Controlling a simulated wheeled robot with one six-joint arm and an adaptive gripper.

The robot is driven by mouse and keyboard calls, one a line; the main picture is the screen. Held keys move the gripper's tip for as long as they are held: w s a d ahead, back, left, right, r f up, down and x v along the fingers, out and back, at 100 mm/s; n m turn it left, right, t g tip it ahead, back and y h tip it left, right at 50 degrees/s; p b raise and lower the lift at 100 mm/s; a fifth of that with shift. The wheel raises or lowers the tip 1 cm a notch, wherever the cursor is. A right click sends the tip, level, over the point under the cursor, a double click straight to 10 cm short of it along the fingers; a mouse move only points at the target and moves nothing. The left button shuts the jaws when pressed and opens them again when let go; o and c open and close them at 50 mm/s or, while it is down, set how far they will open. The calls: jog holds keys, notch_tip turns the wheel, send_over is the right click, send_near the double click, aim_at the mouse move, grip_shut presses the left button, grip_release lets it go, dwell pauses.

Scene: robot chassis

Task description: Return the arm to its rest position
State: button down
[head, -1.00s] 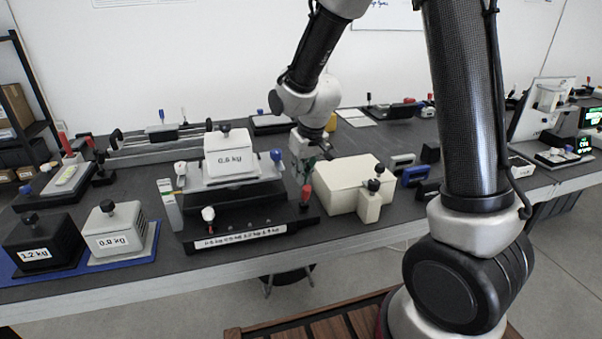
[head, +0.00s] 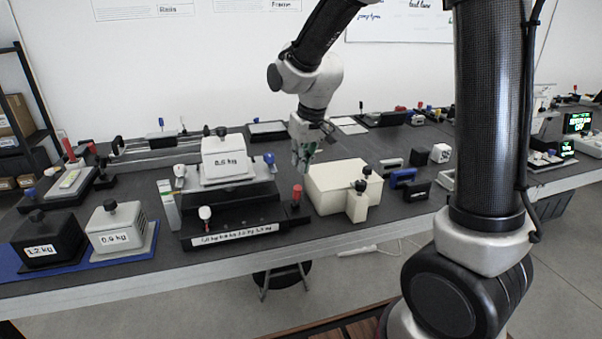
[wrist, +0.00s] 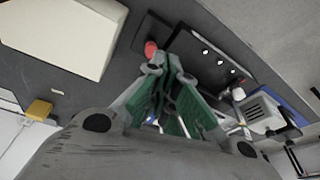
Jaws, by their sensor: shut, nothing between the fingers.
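My gripper (head: 305,165) hangs from the grey wrist of my arm, above the table between the weighing device and the cream box. It is shut and empty. In the wrist view its green-padded fingers (wrist: 166,95) come together at the tips, with nothing held. The red-handled knob (wrist: 151,50) shows just beyond the fingertips there, apart from them. My arm's dark upper link slopes up out of the head view.
A cream box (head: 335,183) stands right of the device base (head: 205,225), which carries a white weight block (head: 224,160). A black weight (head: 48,238) and a light one (head: 116,228) sit at left. Blue-handled blocks (head: 402,178) stand farther right. The air above the table is clear.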

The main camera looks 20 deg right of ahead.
jog(key=shift+s+r, duration=0.1)
jog(key=shift+r, duration=0.1)
jog(key=s+d+r+m, duration=0.1)
jog(key=s+d+r, duration=0.2)
jog(key=s+d, duration=0.2)
jog(key=s+d+r+m+t, duration=0.1)
jog(key=s+d+r, duration=0.3)
jog(key=s, duration=0.8)
jog(key=s+d+r+m+h, duration=0.1)
jog(key=s+d+r, duration=0.3)
jog(key=s+d, duration=0.2)
jog(key=shift+s+t, duration=0.3)
jog(key=shift+s, duration=0.85)
jog(key=shift+d, duration=0.1)
dwell(2.9)
